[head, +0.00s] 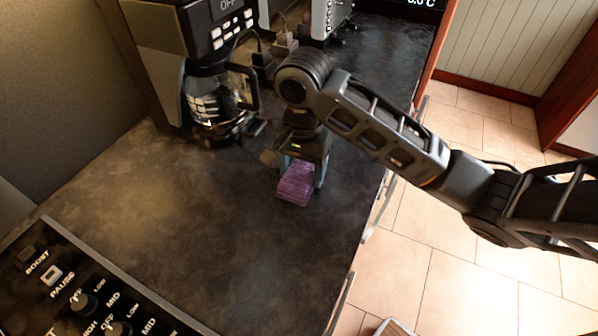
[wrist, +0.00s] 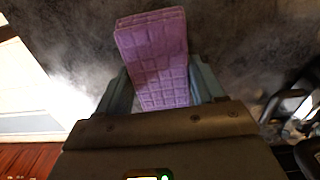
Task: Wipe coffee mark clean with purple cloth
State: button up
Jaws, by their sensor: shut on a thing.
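The purple cloth (head: 294,186) is a folded, quilted block at the middle of the dark countertop in the head view. My gripper (head: 301,176) points down and is shut on it, with a finger at either side. In the wrist view the cloth (wrist: 158,55) sticks out between the fingers of my gripper (wrist: 160,88). I cannot tell whether the cloth touches the counter. No clear coffee mark stands out. A lighter brownish patch (head: 135,200) shows on the counter at the left, but it may be only light.
A coffee maker (head: 215,100) with a glass pot stands at the back left. A cooktop panel (head: 85,290) with knobs lies at the front left. Small appliances (head: 325,15) stand at the back. The counter (head: 240,260) is clear in front and to the left; its right edge drops to the tiled floor.

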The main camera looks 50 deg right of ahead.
aim_at(278, 220)
jog(key=shift+a, duration=0.1)
jog(key=shift+s+a, duration=0.55)
jog(key=shift+a, duration=1.1)
jog(key=shift+s+a, duration=0.5)
jog(key=shift+a, duration=1.1)
jog(key=shift+s+a, duration=0.55)
jog(key=shift+a, duration=1.1)
jog(key=shift+d+r, duration=0.1)
jog(key=shift+r, duration=0.55)
notch_tip(278, 220, up, 7)
jog(key=shift+f, duration=0.15)
